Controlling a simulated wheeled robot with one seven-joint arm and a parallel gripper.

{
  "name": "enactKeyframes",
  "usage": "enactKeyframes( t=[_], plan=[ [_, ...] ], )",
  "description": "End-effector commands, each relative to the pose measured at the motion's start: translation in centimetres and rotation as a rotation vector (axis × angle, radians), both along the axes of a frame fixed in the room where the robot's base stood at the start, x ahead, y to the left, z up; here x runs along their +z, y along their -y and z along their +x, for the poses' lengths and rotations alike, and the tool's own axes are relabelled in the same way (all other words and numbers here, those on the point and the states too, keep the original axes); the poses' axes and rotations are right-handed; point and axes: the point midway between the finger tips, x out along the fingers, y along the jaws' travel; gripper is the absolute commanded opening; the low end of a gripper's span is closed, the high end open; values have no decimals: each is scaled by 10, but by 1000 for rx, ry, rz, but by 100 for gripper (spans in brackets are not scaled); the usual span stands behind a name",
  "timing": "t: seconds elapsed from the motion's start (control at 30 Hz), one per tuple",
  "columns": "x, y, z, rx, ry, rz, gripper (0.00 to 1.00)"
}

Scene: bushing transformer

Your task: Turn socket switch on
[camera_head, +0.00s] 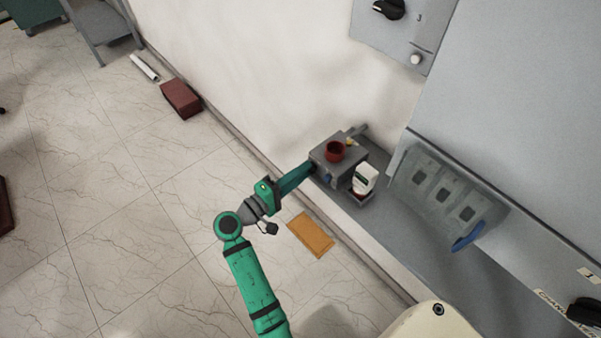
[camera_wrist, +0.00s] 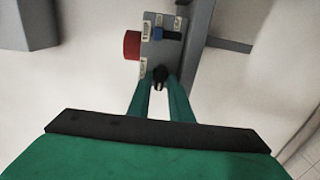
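The socket box (camera_head: 325,152) is a small grey box on the wall ledge in the head view, with a dark red round knob on top. In the wrist view its labelled face (camera_wrist: 151,50) shows a blue part (camera_wrist: 160,34) and a small black switch (camera_wrist: 160,77) at the lower edge. My gripper (camera_wrist: 160,84) has its two green fingers apart, one on each side of the black switch. I cannot tell whether they press on it. In the head view my gripper (camera_head: 308,168) reaches the box's left side, and the fingertips are partly hidden.
A white bottle (camera_head: 365,178) stands right beside the box. A grey panel with square windows (camera_head: 440,190) and a large grey cabinet (camera_head: 530,90) are to the right. An orange mat (camera_head: 311,234) lies on the floor below.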

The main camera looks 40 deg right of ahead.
Motion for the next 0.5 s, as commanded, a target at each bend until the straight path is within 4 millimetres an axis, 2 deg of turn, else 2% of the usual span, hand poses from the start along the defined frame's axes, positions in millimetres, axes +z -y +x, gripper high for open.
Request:
enactKeyframes(
  t=[0.07, 0.17, 0.5],
  plan=[
    [0, 0, 0, -1, 0, 0, 19],
    [0, 0, 0, 0, 0, 0, 0],
    [0, -4, 2, 6, 21, 2, 0]
  ],
)
